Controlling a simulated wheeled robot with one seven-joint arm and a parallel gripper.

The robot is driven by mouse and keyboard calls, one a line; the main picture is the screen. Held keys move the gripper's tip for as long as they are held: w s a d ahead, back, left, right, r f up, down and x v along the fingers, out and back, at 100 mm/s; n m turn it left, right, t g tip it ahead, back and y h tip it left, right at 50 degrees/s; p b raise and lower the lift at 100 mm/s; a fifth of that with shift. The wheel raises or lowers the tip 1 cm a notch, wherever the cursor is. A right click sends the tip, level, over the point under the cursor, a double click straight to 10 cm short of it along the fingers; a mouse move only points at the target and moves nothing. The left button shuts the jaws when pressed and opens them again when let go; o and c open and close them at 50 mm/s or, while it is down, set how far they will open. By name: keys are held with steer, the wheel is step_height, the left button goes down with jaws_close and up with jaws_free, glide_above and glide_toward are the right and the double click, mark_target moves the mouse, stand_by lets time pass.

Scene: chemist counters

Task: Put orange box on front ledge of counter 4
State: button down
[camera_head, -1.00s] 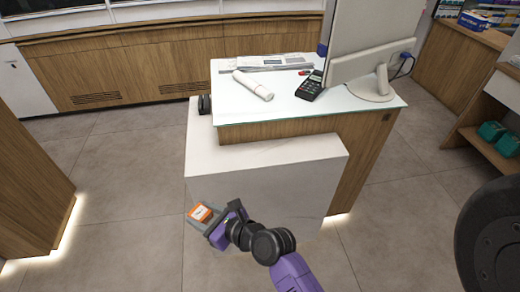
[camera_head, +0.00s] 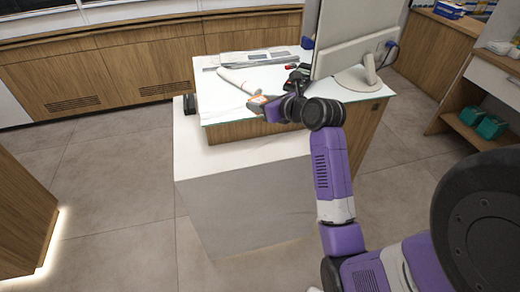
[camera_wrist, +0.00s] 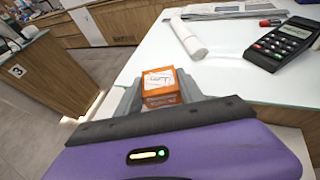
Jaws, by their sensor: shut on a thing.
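The orange box (camera_wrist: 161,88) has a white label on top and sits between the two fingers of my gripper (camera_wrist: 158,98) in the wrist view. In the head view the orange box (camera_head: 258,101) shows small at the tip of my gripper (camera_head: 261,104). My gripper is shut on the box and holds it near the front edge of the glass-topped counter (camera_head: 232,108). I cannot read a number on this counter.
On the glass top lie a white tube (camera_wrist: 186,38), a dark card terminal (camera_wrist: 283,43) and papers (camera_head: 250,57). A monitor (camera_head: 350,38) stands at the right. A wooden counter marked 3 (camera_wrist: 17,71) stands at the left.

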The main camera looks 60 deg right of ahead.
mark_target(261, 153)
step_height(261, 153, down, 18)
steer(key=shift+b, duration=0.9)
steer(key=shift+f, duration=0.1)
steer(key=c, duration=0.7)
jaws_free()
